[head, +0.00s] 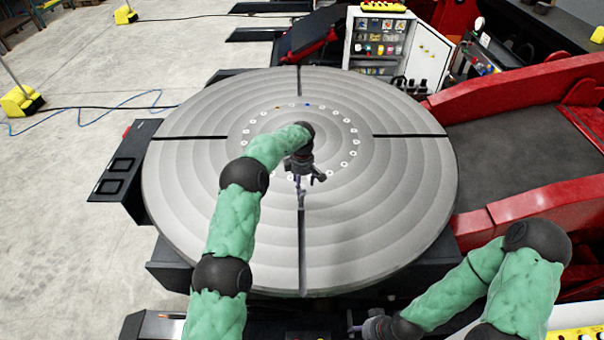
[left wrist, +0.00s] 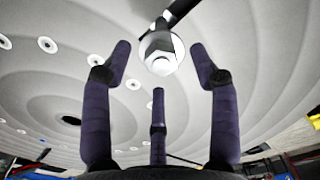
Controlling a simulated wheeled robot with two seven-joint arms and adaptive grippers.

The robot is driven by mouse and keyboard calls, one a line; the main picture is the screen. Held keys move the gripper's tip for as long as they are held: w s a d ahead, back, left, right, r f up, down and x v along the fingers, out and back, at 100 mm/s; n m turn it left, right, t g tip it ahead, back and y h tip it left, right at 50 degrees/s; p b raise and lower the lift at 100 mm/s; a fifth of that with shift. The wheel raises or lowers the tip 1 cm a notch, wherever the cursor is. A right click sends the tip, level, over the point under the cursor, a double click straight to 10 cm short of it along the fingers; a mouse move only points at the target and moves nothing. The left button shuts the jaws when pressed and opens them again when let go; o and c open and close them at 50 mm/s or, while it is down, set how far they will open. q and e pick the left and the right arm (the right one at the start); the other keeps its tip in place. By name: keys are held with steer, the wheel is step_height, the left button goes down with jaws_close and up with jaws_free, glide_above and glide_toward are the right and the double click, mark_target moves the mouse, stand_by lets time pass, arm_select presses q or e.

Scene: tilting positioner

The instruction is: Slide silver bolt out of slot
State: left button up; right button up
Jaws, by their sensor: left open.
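The silver bolt (left wrist: 160,52) shows in the left wrist view as a bright hexagonal end between my fingertips, at the dark slot (left wrist: 182,10) of the round grey table. My left gripper (head: 303,184) is over the near slot (head: 302,250) in the head view. Its dark fingers (left wrist: 158,75) are open, spread around the bolt with gaps on both sides and not visibly touching it. In the head view, a small upright silver piece just below the gripper appears to be the bolt (head: 302,201). My right gripper (head: 372,326) is low at the bottom edge, its fingers unclear.
The round table (head: 200,200) has radial slots and a ring of small holes around its centre. Red machine arms (head: 520,95) stand at the right. An open control cabinet (head: 385,45) stands behind. The table's surface around the gripper is otherwise clear.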

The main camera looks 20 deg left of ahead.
mark_target(302, 186)
arm_select(q)
steer(key=shift+f, duration=1.65)
steer(key=shift+c, duration=0.2)
jaws_close()
steer(key=shift+r, duration=0.2)
